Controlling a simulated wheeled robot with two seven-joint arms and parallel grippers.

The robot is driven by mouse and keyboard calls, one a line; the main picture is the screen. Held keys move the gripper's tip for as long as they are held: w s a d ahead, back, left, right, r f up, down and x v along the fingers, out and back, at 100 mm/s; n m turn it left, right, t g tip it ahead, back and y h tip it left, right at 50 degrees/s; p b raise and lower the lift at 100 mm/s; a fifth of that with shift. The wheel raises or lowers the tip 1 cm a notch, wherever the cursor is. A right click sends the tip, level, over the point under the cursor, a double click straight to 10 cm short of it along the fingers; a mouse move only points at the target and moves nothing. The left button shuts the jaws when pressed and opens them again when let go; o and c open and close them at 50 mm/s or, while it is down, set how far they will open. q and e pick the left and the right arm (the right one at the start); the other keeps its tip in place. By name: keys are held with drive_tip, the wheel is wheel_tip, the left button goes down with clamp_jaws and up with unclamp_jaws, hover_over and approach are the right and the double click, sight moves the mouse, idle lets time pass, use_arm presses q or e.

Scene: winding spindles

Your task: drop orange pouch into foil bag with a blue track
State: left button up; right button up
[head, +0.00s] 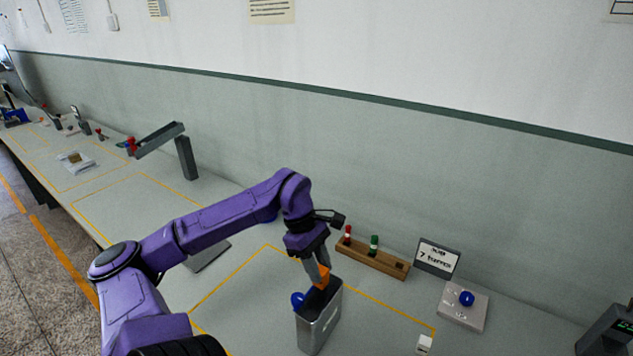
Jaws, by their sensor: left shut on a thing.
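My left gripper (318,270) comes down from above, shut on the orange pouch (322,279). The pouch is small and partly hidden by the fingers. It is at the dark open top of the silver foil bag (321,324), near its back edge. I cannot tell whether the pouch is inside the opening or just above it. The bag stands upright on the table. A blue round piece (297,300) shows at the bag's upper left side. My right gripper is not in view.
A wooden rack (376,261) with red and green pegs stands behind the bag. A sign (437,258) reading "7 turns" and a plate with a blue knob (466,298) are to the right. A small white block (424,344) lies at front right. A grey wall closes the back.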

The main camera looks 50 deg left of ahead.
sight(318, 285)
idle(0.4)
use_arm(q)
drive_tip(key=shift+f+b, duration=1.85)
drive_tip(key=shift+f, duration=1.5)
drive_tip(key=o, duration=1.1)
wheel_tip(318, 285, up, 3)
drive_tip(key=p, duration=0.3)
drive_tip(key=shift+r, duration=0.2)
drive_tip(key=shift+r+p, duration=0.4)
drive_tip(key=shift+r, duration=0.45)
